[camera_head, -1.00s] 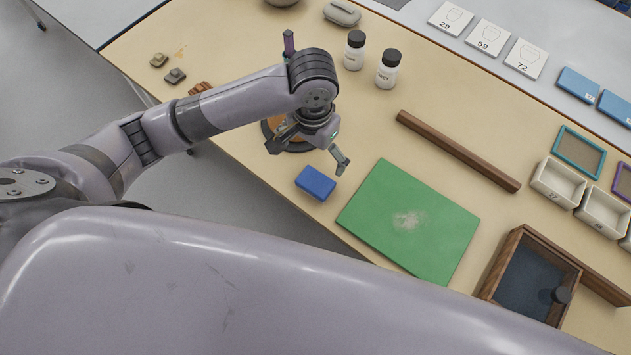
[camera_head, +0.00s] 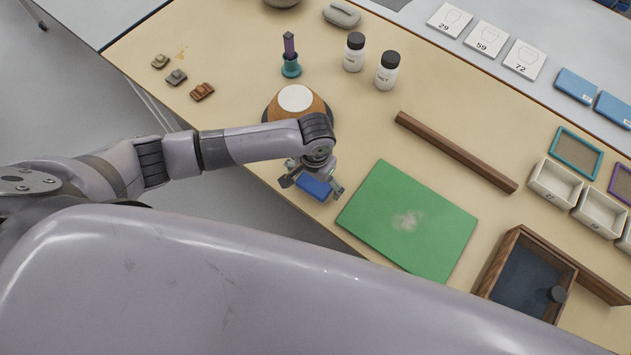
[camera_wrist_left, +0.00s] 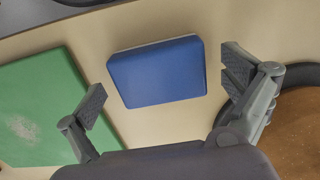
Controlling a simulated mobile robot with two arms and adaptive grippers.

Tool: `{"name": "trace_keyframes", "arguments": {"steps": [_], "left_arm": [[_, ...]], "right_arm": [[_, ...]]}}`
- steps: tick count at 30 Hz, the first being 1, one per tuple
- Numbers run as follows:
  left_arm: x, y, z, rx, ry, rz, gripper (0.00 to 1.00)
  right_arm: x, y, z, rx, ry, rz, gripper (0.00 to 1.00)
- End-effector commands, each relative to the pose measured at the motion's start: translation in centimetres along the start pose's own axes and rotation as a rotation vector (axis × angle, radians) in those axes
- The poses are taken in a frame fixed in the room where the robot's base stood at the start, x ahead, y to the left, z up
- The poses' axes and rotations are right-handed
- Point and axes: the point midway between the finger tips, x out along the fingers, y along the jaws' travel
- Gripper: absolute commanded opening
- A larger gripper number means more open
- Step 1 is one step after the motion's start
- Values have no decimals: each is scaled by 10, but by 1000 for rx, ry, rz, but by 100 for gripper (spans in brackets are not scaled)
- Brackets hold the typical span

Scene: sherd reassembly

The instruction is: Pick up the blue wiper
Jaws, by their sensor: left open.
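The blue wiper (camera_head: 314,187) is a small blue block with a pale base, lying on the table near its front edge, left of the green mat. My left gripper (camera_head: 312,186) is over it and open, with one finger out on each side. In the left wrist view the wiper (camera_wrist_left: 158,72) lies a little beyond the two spread fingertips (camera_wrist_left: 164,82). No contact between fingers and wiper shows there. My right gripper is not in view.
The green mat (camera_head: 440,235) with pale powder lies just right of the wiper. An orange-brown round object with a white top (camera_head: 295,98) stands behind my gripper. A wooden bar (camera_head: 455,152) and a wooden box (camera_head: 497,270) lie further right. Two bottles (camera_head: 354,52) stand behind.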

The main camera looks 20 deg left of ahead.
Motion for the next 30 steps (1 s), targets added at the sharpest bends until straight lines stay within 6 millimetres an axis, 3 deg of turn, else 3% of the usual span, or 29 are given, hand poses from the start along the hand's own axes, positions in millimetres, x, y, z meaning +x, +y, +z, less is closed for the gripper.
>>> {"name": "trace_keyframes", "arguments": {"steps": [9, 30], "left_arm": [[5, 0, 0, 1, 1, 1, 97], [5, 0, 0, 1, 1, 0, 50]], "right_arm": [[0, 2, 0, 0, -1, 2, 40], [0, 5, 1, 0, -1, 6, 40]]}}
